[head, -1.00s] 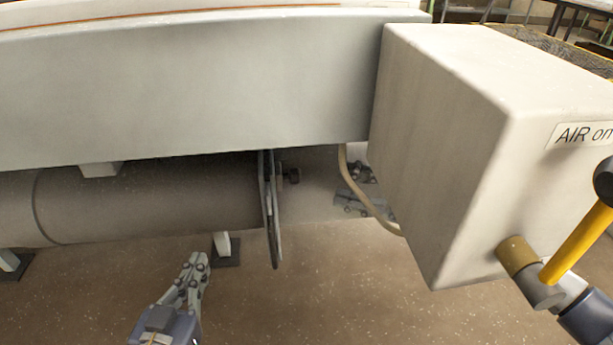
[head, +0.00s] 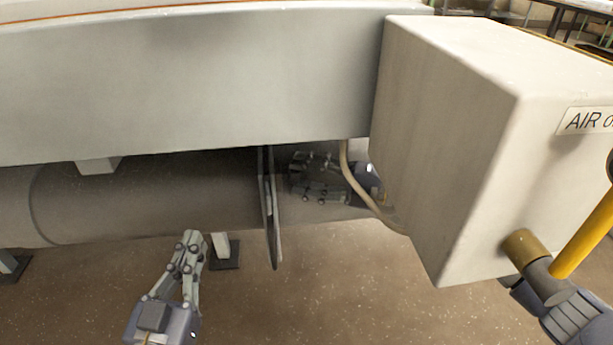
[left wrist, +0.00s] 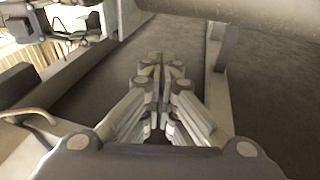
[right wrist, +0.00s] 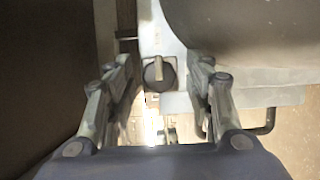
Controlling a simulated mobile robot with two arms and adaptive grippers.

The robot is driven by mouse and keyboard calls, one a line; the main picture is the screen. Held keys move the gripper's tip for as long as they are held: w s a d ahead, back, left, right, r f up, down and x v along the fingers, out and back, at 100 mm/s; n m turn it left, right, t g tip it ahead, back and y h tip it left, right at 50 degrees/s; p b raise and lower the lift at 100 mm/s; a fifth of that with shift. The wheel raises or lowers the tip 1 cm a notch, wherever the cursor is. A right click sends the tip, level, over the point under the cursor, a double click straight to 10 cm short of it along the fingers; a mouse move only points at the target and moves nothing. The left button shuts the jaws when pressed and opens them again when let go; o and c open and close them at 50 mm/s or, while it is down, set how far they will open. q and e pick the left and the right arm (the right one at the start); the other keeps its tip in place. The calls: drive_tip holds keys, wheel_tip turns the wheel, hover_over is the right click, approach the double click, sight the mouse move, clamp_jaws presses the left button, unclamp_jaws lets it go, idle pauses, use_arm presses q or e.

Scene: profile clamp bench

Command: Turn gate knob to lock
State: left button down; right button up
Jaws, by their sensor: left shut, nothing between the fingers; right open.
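The gate knob (right wrist: 152,77) shows in the right wrist view as a dark round knob with a pale bar across it, the bar running roughly up and down the picture. It sits on a pale plate (right wrist: 160,40). My right gripper (head: 298,176) is open, with one finger on each side of the knob in the right wrist view; I cannot tell whether they touch it. In the head view it points left toward the thin upright gate plates (head: 270,215), and its fingers hide the knob. My left gripper (head: 192,238) is shut and empty, low beneath the pipe.
A dark horizontal pipe (head: 130,200) runs left of the gate plates, under a grey beam (head: 190,90). A large pale box (head: 450,140) and a tan hose (head: 350,175) stand close to my right gripper. A yellow valve lever (head: 585,235) is at the right. The floor below is open.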

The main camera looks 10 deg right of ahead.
drive_tip(key=c, duration=1)
